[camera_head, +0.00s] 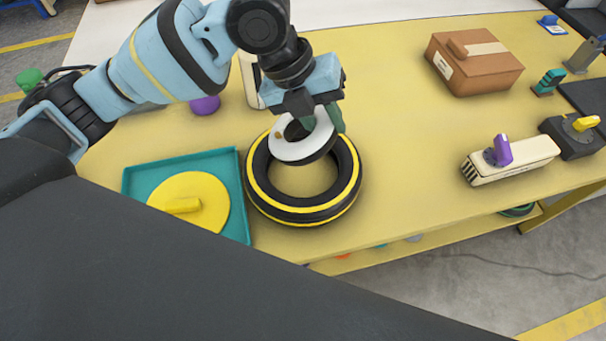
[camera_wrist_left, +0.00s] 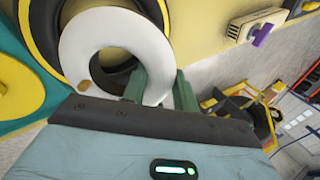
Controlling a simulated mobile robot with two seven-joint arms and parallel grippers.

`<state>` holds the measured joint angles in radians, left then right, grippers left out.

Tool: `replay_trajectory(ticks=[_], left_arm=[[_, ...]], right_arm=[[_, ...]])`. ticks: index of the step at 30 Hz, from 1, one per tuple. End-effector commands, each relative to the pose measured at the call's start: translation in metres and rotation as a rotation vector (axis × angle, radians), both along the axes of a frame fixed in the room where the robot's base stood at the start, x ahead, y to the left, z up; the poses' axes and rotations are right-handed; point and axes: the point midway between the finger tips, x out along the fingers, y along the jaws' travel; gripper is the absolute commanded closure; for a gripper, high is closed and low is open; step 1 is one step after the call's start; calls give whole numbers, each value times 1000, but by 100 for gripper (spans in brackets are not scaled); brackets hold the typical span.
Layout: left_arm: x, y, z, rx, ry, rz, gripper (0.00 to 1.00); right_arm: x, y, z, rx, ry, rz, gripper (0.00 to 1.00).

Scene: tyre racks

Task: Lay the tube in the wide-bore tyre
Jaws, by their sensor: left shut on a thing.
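The tube is a white and black ring (camera_head: 301,147), held tilted by my left gripper (camera_head: 312,120) above the far part of the tyre. It also shows in the left wrist view (camera_wrist_left: 75,45), between the green fingers (camera_wrist_left: 158,92). My left gripper is shut on its rim. The wide-bore tyre (camera_head: 262,199), black with yellow stripes, lies flat on the yellow table. Its bore shows bare table, and its far rim is partly hidden by the tube. In the left wrist view the tyre (camera_wrist_left: 40,40) is behind the tube. My right gripper is not in view.
A teal tray (camera_head: 236,222) with a yellow disc (camera_head: 205,196) is left of the tyre. A purple object (camera_head: 204,105) and a pale upright block (camera_head: 249,80) stand behind. A cardboard box (camera_head: 474,65) and a cream block with a purple knob (camera_head: 512,160) are to the right. The table between is clear.

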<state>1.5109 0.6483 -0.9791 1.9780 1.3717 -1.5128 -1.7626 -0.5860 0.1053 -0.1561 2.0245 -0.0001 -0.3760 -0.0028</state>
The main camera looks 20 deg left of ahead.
Motion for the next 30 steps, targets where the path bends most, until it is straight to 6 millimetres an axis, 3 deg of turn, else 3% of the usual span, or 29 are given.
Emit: replay_trajectory(ticks=[5, 13, 22, 30], left_arm=[[0, 0, -7, 2, 2, 1, 99], [0, 1, -46, 2, 3, 3, 99], [0, 1, -57, 2, 1, 3, 99], [-1, 1, -95, 3, 2, 3, 99]], right_arm=[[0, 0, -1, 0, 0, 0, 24], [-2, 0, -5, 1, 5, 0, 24], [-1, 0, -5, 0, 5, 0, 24], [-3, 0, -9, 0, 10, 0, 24]])
